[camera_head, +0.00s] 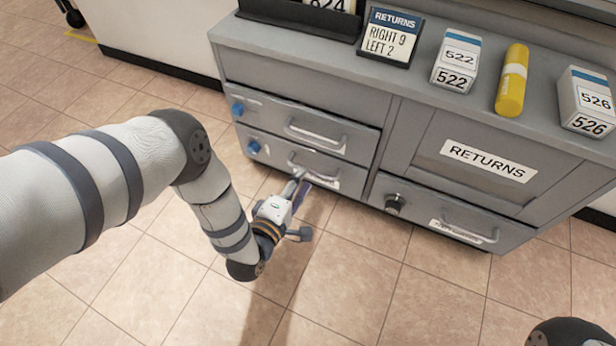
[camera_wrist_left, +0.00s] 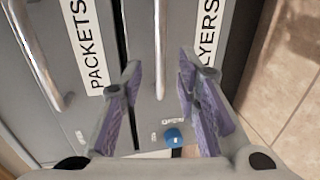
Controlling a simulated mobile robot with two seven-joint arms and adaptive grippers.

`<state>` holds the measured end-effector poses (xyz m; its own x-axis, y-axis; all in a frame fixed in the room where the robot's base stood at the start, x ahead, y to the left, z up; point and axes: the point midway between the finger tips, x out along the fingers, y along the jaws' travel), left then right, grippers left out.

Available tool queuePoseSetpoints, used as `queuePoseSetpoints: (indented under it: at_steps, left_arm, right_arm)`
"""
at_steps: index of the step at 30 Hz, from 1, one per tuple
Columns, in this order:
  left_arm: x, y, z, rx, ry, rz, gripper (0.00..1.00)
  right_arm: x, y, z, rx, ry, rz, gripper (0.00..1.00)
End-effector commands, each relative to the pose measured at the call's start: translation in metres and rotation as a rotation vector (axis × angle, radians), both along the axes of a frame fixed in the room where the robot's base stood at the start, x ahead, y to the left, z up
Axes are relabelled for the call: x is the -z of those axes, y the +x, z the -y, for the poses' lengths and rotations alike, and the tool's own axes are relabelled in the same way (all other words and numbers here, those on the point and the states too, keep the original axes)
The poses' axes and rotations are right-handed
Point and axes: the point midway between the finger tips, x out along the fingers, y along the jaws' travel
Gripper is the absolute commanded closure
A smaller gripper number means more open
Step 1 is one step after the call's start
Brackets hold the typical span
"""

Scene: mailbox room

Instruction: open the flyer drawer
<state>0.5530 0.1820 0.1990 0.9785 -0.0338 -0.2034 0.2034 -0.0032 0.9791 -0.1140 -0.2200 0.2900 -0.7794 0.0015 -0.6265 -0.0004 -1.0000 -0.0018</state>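The flyer drawer (camera_head: 275,153) is the lower left drawer of the grey cabinet and looks closed. Its bar handle (camera_head: 330,178) is partly covered by my left gripper (camera_head: 300,188) in the head view. In the left wrist view the handle (camera_wrist_left: 160,45) runs between the two spread purple-padded fingers of my left gripper (camera_wrist_left: 159,75). The fingers show gaps on both sides of the bar. The label (camera_wrist_left: 208,30) reads "LYERS", its first letter hidden by a finger. My right gripper is out of view.
The packets drawer (camera_head: 300,122) with its own handle is just above. Blue knobs (camera_head: 253,147) sit at the left. The tiled floor in front is clear.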

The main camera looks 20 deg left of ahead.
Motion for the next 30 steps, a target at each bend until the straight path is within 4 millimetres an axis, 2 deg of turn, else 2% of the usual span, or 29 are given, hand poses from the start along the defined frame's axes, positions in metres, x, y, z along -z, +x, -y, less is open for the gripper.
queuePoseSetpoints:
  at_steps: [3,6,14,17,18,19,26,30]
  left_arm:
    - [0.007,0.019,0.0,-0.001,0.001,0.0,0.7]
    - [0.007,0.028,0.001,0.0,0.001,0.0,0.7]
    - [0.007,0.03,0.001,0.0,0.001,-0.002,0.7]
    - [0.007,0.03,0.001,0.0,0.001,-0.002,0.89]
    - [0.007,0.03,0.001,0.0,0.001,-0.002,0.98]
    - [0.007,0.03,0.001,0.0,0.001,-0.002,1.0]
    - [0.006,0.03,0.001,0.0,0.001,-0.002,1.0]
    - [0.005,0.023,0.0,-0.001,0.001,-0.002,1.0]
  right_arm:
    - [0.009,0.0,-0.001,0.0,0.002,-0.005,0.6]
    - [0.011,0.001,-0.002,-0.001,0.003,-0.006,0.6]
    - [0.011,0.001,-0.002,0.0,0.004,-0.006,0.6]
    - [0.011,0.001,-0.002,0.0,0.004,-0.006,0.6]
    - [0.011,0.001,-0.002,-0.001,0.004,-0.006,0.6]
    - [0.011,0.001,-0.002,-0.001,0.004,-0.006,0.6]
    - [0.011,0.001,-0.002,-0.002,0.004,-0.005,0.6]
    - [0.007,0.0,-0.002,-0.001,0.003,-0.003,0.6]
